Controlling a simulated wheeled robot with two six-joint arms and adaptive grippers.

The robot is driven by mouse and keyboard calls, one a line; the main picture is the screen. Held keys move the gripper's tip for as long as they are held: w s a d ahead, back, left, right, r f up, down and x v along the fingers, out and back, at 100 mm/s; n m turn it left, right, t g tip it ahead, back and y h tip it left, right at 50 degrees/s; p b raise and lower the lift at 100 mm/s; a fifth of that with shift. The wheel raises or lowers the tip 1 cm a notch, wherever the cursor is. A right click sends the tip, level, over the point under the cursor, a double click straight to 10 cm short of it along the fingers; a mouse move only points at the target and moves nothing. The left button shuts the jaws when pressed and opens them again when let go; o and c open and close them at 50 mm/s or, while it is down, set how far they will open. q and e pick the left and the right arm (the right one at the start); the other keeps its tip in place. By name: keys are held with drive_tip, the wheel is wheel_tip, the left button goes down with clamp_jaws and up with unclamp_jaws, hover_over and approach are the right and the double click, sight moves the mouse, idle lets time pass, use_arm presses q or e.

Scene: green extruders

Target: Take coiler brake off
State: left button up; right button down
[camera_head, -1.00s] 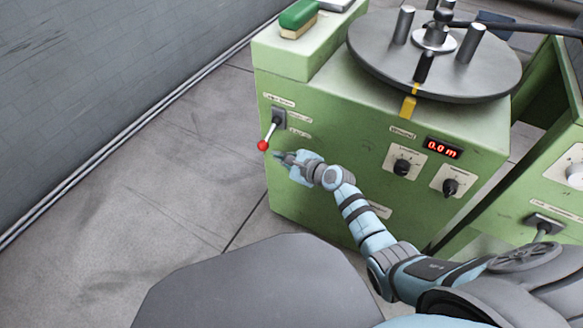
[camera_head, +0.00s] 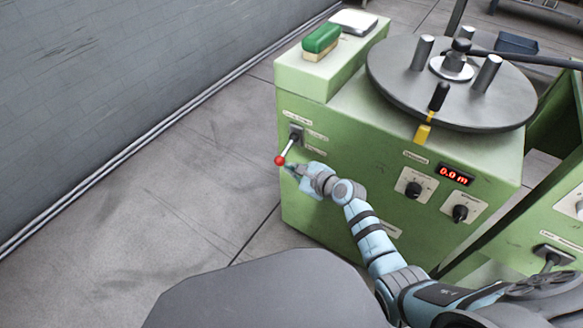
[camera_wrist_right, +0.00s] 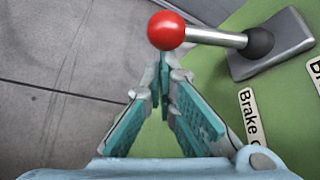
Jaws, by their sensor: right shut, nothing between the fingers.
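The coiler brake lever is a metal rod with a red ball knob (camera_head: 280,160) on the front of the green coiler machine (camera_head: 335,203). Its rod slants down and left from a grey mount (camera_head: 295,134). My right gripper (camera_head: 289,168) is just below and right of the knob. In the right wrist view, the red knob (camera_wrist_right: 166,30) is just beyond the fingertips of my right gripper (camera_wrist_right: 160,80). The fingers are shut with nothing between them. Whether the tips touch the knob I cannot tell. A label by the mount begins with "Brake" (camera_wrist_right: 250,116). My left gripper is not in view.
A round grey turntable (camera_head: 440,90) with upright pegs sits on the machine. A red display (camera_head: 454,174) reads 0.0 m above two black knobs. A green brush (camera_head: 320,40) lies on the upper ledge. The floor at left is clear.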

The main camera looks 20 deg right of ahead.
sight(282, 163)
drive_tip(key=r+m+p, duration=0.1)
drive_tip(key=p, duration=0.1)
drive_tip(key=r+m+g+y+p, duration=0.1)
drive_tip(key=p, duration=0.2)
drive_tip(key=s+a+r+m+g+y+p, duration=0.1)
drive_tip(key=r+p, duration=0.1)
drive_tip(key=p, duration=0.1)
drive_tip(key=shift+a+r, duration=0.1)
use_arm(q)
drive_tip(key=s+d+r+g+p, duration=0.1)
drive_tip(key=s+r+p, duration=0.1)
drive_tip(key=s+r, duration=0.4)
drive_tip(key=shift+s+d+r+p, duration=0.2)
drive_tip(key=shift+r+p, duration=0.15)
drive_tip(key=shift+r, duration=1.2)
use_arm(e)
drive_tip(key=shift+s+a+r+m+g+y, duration=0.1)
drive_tip(key=shift+r+m+g+y, duration=0.45)
drive_tip(key=shift+r, duration=0.55)
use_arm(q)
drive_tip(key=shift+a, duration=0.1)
use_arm(e)
drive_tip(key=shift+f, duration=0.1)
